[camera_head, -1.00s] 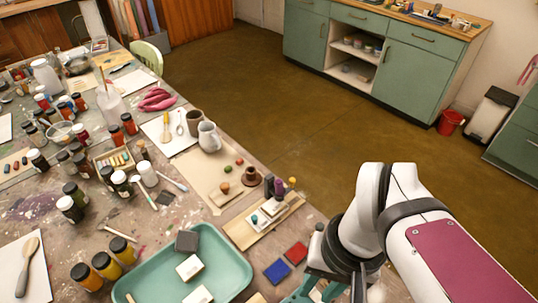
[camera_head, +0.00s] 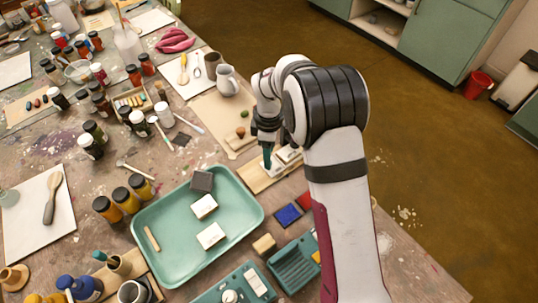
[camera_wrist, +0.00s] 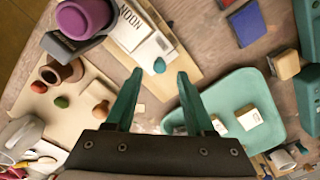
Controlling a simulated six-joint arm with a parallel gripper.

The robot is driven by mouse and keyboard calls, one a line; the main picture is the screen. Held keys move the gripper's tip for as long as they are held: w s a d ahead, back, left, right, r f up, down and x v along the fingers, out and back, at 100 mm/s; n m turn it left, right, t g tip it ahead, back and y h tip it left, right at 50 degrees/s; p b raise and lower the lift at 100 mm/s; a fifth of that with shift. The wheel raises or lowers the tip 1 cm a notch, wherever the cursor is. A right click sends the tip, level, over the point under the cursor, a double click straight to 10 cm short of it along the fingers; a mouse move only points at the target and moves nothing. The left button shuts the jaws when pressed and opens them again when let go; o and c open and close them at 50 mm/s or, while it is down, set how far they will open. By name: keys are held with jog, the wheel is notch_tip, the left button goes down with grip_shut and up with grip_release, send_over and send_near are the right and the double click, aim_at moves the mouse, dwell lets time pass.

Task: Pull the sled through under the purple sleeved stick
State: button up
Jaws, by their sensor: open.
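My gripper (camera_wrist: 160,72) is open and empty, with its two teal fingers pointing at the wooden board (camera_wrist: 186,62). The sled (camera_wrist: 148,50) is a pale flat piece on that board with a small teal knob (camera_wrist: 159,66). The knob shows between my fingertips, apart from both; its height relative to them is unclear. The purple sleeved stick (camera_wrist: 84,14) stands at the upper left of the wrist view, beside dark grey pieces. In the head view my gripper (camera_head: 267,152) is over the board (camera_head: 254,180), and my arm hides the sticks.
A teal tray (camera_head: 156,255) with pale blocks (camera_head: 204,206) and a dark block (camera_head: 202,181) lies left of the board. Blue (camera_head: 288,214) and red pads lie in front. A small brown cup (camera_wrist: 64,72) and coloured balls lie on paper beside the board.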

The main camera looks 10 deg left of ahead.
jog(key=shift+f, duration=1.4)
grip_shut()
jog(key=shift+d, duration=0.1)
